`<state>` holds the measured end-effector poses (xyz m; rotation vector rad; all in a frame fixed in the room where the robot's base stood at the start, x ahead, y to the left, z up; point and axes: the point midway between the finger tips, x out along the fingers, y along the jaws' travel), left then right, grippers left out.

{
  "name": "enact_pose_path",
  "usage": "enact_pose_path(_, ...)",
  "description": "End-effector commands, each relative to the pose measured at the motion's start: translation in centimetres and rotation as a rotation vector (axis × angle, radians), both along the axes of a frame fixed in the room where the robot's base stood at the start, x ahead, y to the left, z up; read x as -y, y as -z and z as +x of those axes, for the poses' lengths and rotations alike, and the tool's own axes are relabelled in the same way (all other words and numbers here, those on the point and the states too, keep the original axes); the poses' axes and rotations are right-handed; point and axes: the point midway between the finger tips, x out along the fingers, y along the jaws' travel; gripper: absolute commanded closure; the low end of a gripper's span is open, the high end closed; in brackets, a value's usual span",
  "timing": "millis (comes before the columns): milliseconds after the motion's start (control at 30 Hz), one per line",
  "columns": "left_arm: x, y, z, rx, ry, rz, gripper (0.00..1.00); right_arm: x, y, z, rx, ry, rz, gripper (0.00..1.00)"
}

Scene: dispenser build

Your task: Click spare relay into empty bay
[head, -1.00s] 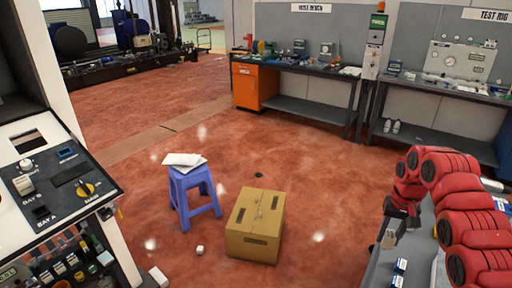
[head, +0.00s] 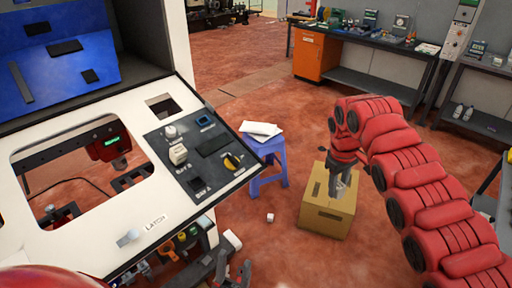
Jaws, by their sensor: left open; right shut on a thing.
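The tilted control panel (head: 207,140) is at the left centre, on a white frame. Bay B (head: 178,154) holds a pale block-shaped relay. Bay A (head: 197,185) is a dark, empty socket near the panel's lower edge. My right gripper (head: 338,188) hangs in front of the cardboard box in the picture, well right of the panel. It is shut on a small pale grey thing, probably the spare relay; its outline is hard to make out. My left gripper (head: 234,271) is open at the bottom, below the panel's lower edge and apart from it.
A white plate labelled LATCH (head: 155,222) has a large cut-out. Small coloured parts (head: 180,240) sit below it. A blue stool (head: 268,172) with papers, a cardboard box (head: 328,218) and a small white cube (head: 270,217) stand on the floor. Benches (head: 372,75) line the back.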

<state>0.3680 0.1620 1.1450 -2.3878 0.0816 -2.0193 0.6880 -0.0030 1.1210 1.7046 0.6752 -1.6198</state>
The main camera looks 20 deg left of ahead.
Motion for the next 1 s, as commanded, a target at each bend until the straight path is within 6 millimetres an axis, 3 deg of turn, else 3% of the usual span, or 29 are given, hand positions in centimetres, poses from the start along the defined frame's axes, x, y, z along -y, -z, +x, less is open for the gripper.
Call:
enact_pose_path(33,0.0,-1.5,0.0,0.000,0.000,0.000,0.50,-3.2,-1.6,-0.6,0.019,-0.155,-0.012,1.00)
enact_pose_path(100,0.0,-2.6,0.0,0.000,0.000,0.000,0.50,-7.4,-2.9,-1.7,0.048,-0.382,-0.022,1.00)
enact_pose_path(300,0.0,-5.4,0.0,0.000,0.000,0.000,0.50,-19.0,-6.5,-6.6,0.146,-1.030,-0.018,1.00)
enact_pose_path(500,0.0,-7.5,0.0,0.000,0.000,0.000,0.50,-27.8,-9.4,-12.4,0.235,-1.546,0.031,1.00)
enact_pose_path(700,0.0,-8.3,0.0,0.000,0.000,0.000,0.50,-31.9,-10.9,-16.0,0.282,-1.812,0.070,1.00)
enact_pose_path(1000,0.0,-9.0,0.0,0.000,0.000,0.000,0.50,-32.8,-10.3,-16.6,0.286,-1.863,0.079,1.00)
